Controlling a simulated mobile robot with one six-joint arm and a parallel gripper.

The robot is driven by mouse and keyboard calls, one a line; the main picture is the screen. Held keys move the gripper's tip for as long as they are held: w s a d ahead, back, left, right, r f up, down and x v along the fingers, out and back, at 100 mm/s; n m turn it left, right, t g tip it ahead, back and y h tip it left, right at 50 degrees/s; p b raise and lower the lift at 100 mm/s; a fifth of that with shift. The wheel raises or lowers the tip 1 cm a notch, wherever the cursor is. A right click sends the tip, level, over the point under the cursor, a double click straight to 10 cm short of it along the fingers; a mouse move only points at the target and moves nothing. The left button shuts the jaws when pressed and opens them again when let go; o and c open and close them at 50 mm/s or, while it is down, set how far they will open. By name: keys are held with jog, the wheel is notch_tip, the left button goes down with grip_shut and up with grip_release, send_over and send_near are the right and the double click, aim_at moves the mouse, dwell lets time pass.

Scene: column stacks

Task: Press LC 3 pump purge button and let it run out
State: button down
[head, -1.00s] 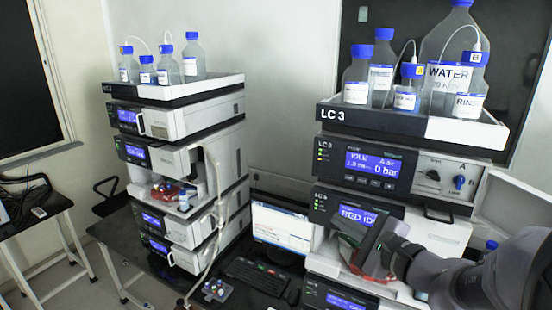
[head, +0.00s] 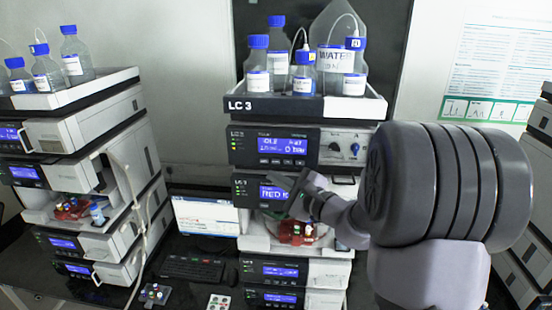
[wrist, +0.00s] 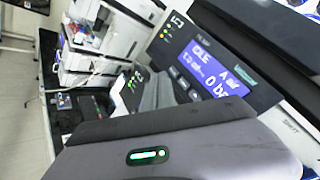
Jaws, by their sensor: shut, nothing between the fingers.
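The LC 3 pump (head: 272,147) is the upper module of the middle stack, under the bottle tray. Its lit blue display (head: 283,147) reads idle and 0 bar, with a row of small buttons (head: 283,161) below it; their labels are too small to read. The display (wrist: 208,72) shows tilted in the wrist view, with buttons along its lower edge. My gripper (head: 284,188) is shut and empty. In the head view it appears below the pump panel, partly covering the display of the module underneath. I cannot tell its distance from the panel.
The LC 3 tray (head: 300,107) holds several blue-capped bottles above the pump. Knobs (head: 335,147) sit right of the pump display. An open bay with red parts (head: 297,232) lies below my gripper. Another stack (head: 80,140) and a monitor (head: 206,215) stand to the left.

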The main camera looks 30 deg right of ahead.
aim_at(268, 163)
jog(key=shift+w+d, duration=0.55)
jog(key=shift+w, duration=0.35)
jog(key=shift+w+d, duration=0.55)
jog(key=shift+w, duration=0.3)
dwell(0.7)
jog(key=shift+w+d, duration=0.25)
jog(key=shift+w, duration=0.1)
jog(key=shift+w+d+b, duration=0.2)
jog(key=shift+w+b, duration=0.1)
jog(key=shift+b, duration=0.05)
dwell(0.6)
jog(key=shift+s+a, duration=0.1)
jog(key=shift+s, duration=0.05)
jog(key=shift+s+a+b, duration=0.25)
jog(key=shift+s+b, duration=0.15)
jog(key=shift+b, duration=0.2)
jog(key=shift+s+a, duration=0.15)
